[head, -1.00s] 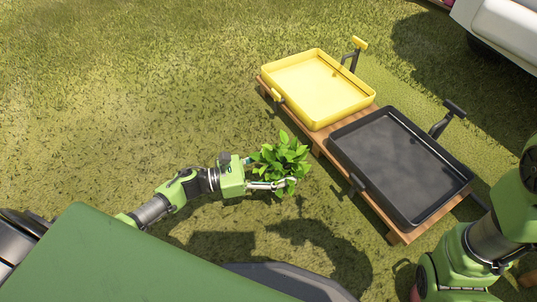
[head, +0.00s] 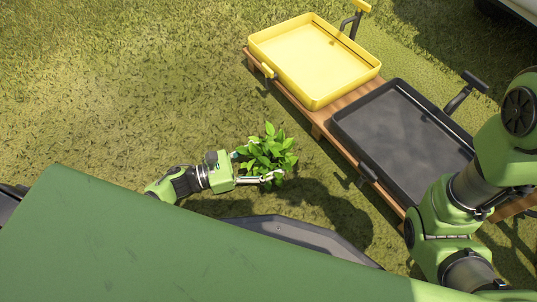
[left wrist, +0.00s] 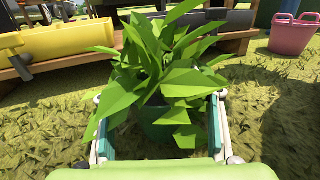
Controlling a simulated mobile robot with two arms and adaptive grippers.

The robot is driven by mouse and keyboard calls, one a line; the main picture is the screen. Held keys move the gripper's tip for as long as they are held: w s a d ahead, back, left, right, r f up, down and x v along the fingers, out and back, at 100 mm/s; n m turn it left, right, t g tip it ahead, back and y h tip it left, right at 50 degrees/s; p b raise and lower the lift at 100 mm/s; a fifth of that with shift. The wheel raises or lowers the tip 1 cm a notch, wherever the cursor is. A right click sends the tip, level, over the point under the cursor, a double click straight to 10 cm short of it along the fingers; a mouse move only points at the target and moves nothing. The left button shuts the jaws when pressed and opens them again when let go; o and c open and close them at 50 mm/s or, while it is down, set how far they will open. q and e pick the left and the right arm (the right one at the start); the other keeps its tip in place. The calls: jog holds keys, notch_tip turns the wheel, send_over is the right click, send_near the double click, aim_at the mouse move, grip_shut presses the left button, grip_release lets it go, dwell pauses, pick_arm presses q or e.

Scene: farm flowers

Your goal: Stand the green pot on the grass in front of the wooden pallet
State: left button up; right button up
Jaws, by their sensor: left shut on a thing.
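The green pot (left wrist: 160,128) shows in the left wrist view between my left gripper's fingers, mostly covered by its leafy plant (left wrist: 165,70). In the head view the plant (head: 266,152) hides the pot. My left gripper (head: 262,176) is shut on the pot, and the plant looks upright. They are over the grass in front of the wooden pallet (head: 318,131). I cannot tell whether the pot's base touches the grass. My right arm is at the right of the head view, but its gripper is not in view.
A yellow tray (head: 315,62) and a black tray (head: 385,130) sit on the pallet, each with a handle. A pink tub (left wrist: 291,36) stands at the back right in the left wrist view. Open grass (head: 130,90) lies left of the pallet.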

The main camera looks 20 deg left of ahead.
pick_arm(q)
jog(key=o, duration=1.3)
jog(key=shift+r, duration=0.1)
jog(key=p+v, duration=0.5)
jog(key=v, duration=0.6)
jog(key=shift+s, duration=0.15)
jog(key=shift+s+a, duration=0.25)
jog(key=shift+a, duration=0.1)
